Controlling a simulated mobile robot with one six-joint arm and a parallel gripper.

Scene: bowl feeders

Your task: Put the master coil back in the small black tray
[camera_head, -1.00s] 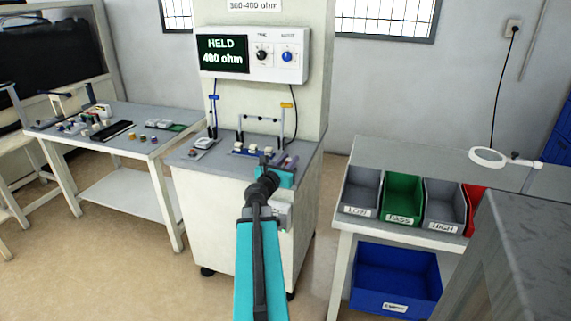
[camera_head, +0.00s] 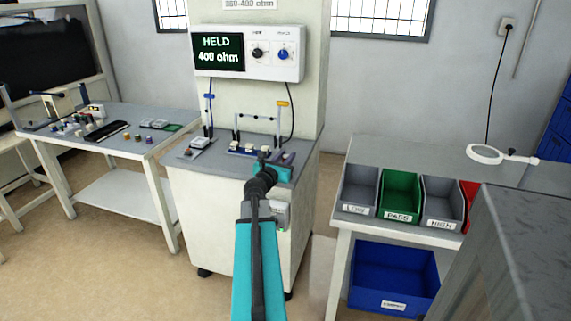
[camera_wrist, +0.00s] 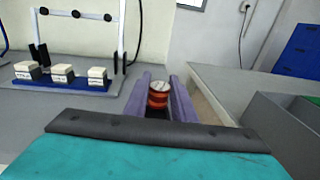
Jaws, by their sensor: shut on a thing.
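My gripper (camera_wrist: 158,84) is shut on the master coil (camera_wrist: 158,96), a small red-orange coil with a pale top, held between two purple-grey fingers in the wrist view. In the head view my gripper (camera_head: 281,164) is over the right front of the grey-topped test cabinet (camera_head: 195,178); my wrist hides the coil there. A dark patch shows under the coil in the wrist view; I cannot tell whether it is a tray. A flat black tray-like thing (camera_head: 107,131) lies on the left table, apart from my gripper; I cannot tell if it is the small black tray.
White-topped blocks (camera_wrist: 62,73) on a blue base stand left of my gripper, below a white frame (camera_wrist: 80,14). The meter (camera_head: 217,52) reads HELD, 400 ohm. Bins marked LOW (camera_head: 355,210), PASS (camera_head: 398,216) and HIGH (camera_head: 441,224) stand on the right table.

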